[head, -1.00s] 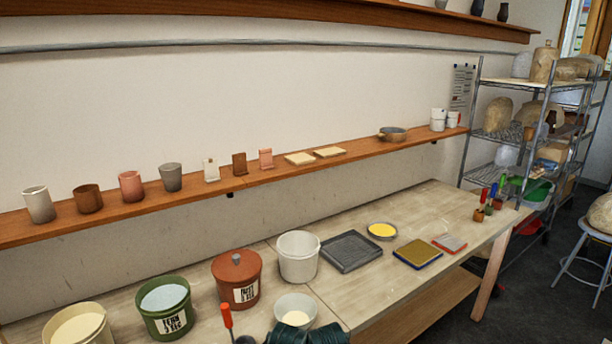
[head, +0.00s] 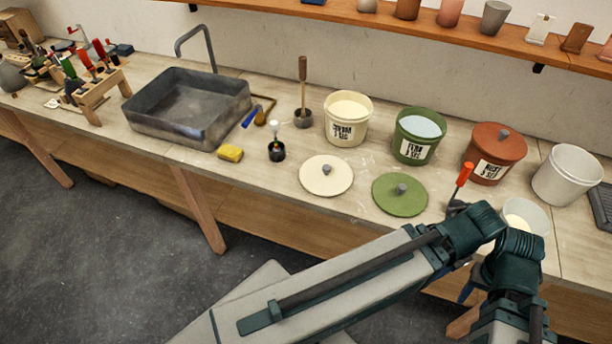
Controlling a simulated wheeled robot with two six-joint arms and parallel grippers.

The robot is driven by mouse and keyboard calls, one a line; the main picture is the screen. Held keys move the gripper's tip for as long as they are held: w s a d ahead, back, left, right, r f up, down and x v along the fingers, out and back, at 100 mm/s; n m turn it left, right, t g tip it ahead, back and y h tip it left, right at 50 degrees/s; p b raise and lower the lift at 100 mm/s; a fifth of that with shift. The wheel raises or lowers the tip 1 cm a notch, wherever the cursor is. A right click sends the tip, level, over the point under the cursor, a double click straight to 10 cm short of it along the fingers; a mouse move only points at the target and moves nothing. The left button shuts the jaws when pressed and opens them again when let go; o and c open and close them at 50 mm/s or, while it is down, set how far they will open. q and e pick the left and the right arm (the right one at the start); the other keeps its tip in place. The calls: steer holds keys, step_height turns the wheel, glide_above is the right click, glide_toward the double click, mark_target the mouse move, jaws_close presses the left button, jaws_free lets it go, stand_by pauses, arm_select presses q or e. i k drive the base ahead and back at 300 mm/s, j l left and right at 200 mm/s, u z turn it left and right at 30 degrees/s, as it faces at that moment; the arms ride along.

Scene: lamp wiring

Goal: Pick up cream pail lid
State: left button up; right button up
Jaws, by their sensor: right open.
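The cream pail lid (head: 326,176) is a flat round disc with a small grey knob. It lies on the bench, in front of the open cream pail (head: 348,118). The green lid (head: 400,195) lies just to its right. My right arm crosses the lower right of the head view. My right gripper (head: 466,289) is largely hidden behind its arm links; it is open, apart from the cream lid and to its lower right. My left gripper is not in view.
An open green pail (head: 418,135), a lidded rust pail (head: 493,153) and a white pail (head: 566,174) stand along the back. A red-handled tool (head: 462,178) stands near my arm. A yellow sponge (head: 230,153) and a black brush pot (head: 276,151) are left of the lid.

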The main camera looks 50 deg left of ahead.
mark_target(323, 175)
steer(key=k+u, duration=0.1)
steer(key=u, duration=0.35)
steer(key=k+u, duration=0.1)
steer(key=u, duration=0.35)
steer(key=k+u, duration=0.1)
steer(key=u, duration=0.35)
